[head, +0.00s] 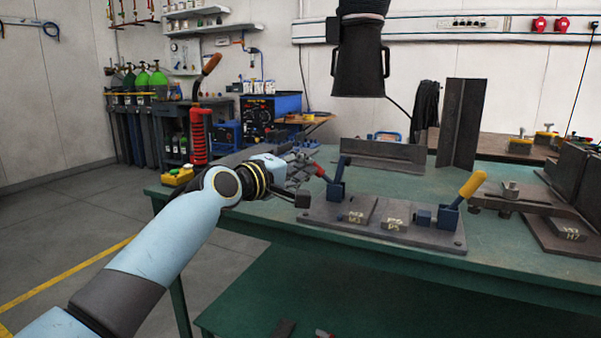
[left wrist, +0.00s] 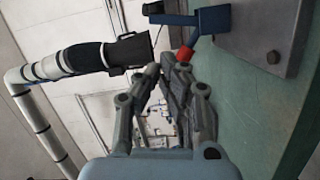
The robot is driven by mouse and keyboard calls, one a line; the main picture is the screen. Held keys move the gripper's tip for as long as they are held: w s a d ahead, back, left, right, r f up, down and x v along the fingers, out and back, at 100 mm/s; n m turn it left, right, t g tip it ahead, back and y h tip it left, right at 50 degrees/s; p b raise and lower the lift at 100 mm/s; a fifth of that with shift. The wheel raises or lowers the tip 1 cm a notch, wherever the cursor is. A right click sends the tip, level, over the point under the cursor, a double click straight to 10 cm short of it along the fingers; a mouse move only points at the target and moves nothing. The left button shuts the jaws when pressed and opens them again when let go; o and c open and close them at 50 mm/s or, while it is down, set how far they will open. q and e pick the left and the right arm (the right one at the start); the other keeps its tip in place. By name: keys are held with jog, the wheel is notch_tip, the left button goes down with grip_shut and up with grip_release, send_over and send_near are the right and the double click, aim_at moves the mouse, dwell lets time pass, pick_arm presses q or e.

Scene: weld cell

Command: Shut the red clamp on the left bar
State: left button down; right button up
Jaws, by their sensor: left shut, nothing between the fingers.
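The red clamp (head: 334,184) stands at the left end of a dark fixture plate (head: 440,238). Its blue arm points up, clear of the left bar (head: 358,210), and its red-tipped handle slants up to the left. In the left wrist view the red handle (left wrist: 184,53) shows just beyond my fingertips, with the blue clamp body (left wrist: 210,19) above it. My left gripper (head: 302,170) is shut and empty, close to the left of the red handle tip; I cannot tell whether they touch. My right gripper is not in view.
A yellow-handled clamp (head: 462,198) stands at the plate's right, by a second bar (head: 396,214). Dark steel angles (head: 461,122) stand behind on the green table (head: 505,238). A black hood (head: 359,62) hangs above. A long dark clamp (head: 528,203) lies to the right.

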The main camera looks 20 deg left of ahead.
pick_arm(q)
jog(key=b+x, duration=0.1)
jog(key=x, duration=0.5)
jog(key=shift+f+b, duration=0.2)
jog(key=shift+b, duration=0.15)
jog(key=shift+w+d+r, duration=0.1)
jog(key=shift+w+d, duration=0.1)
jog(key=shift+w, duration=0.35)
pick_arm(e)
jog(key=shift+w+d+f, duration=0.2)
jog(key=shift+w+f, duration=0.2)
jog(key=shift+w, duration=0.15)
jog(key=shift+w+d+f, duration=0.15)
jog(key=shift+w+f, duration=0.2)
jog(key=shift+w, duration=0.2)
pick_arm(q)
jog(key=shift+d+r, duration=0.1)
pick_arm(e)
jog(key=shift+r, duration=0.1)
pick_arm(q)
jog(key=shift+d+m, duration=0.1)
jog(key=shift+m, duration=0.2)
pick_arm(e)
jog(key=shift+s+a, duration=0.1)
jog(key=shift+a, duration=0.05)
